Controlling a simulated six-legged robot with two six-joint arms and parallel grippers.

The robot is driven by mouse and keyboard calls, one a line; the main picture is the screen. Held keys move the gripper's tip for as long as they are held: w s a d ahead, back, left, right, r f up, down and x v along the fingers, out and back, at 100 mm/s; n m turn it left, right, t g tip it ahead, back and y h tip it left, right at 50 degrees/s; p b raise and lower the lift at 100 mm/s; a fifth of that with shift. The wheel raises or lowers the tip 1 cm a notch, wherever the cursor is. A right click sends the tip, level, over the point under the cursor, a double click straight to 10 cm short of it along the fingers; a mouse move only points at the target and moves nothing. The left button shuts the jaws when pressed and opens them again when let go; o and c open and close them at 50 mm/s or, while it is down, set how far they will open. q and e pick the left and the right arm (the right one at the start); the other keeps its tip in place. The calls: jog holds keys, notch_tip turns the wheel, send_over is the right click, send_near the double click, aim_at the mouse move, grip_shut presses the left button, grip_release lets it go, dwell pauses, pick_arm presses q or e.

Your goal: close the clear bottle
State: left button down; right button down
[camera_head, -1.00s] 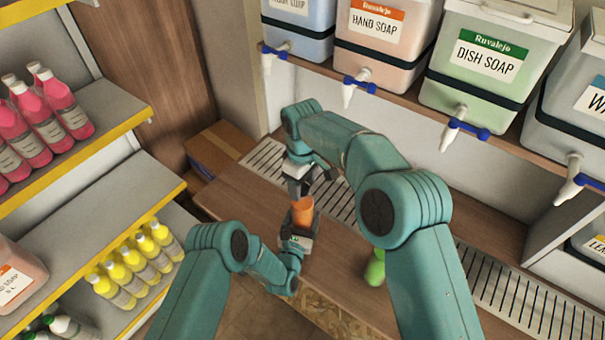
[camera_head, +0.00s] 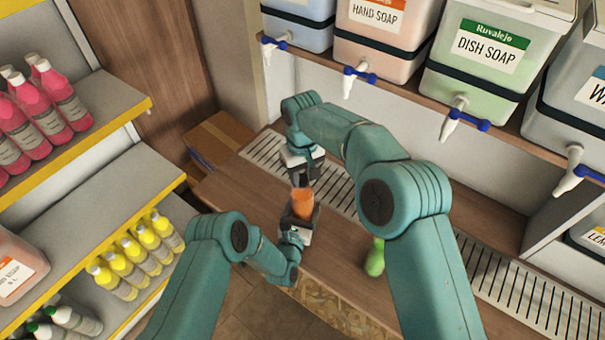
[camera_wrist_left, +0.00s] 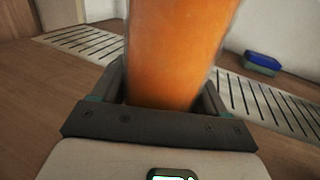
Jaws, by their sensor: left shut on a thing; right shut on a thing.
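The clear bottle (camera_head: 302,202), filled with orange, stands upright between the fingers of my left gripper (camera_head: 299,219), which is shut on its body. In the left wrist view the bottle (camera_wrist_left: 178,55) rises between both fingers and its top runs out of the picture. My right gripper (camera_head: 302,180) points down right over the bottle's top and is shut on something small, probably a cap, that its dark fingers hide. I cannot tell whether that thing touches the bottle's mouth.
A green bottle (camera_head: 375,258) is on the wooden counter (camera_head: 335,255) to the right. A slotted drain grate (camera_head: 505,290) runs along the back. Drums with taps (camera_head: 478,50) stand on a shelf above. A blue and green block (camera_wrist_left: 262,62) lies by the grate. Shelves of bottles (camera_head: 140,262) are at left.

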pick_arm(q)
jog(key=shift+s+f, duration=0.15)
jog(key=shift+f, duration=0.15)
pick_arm(e)
jog(key=m, duration=0.5)
jog(key=shift+f, duration=0.1)
jog(key=m, duration=0.4)
jog(key=c, duration=0.7)
grip_release()
notch_tip(320, 180, up, 12)
jog(key=shift+s, duration=0.1)
pick_arm(q)
jog(key=shift+c, duration=1.3)
grip_release()
jog(key=shift+o, duration=1.3)
jog(key=shift+r, duration=0.1)
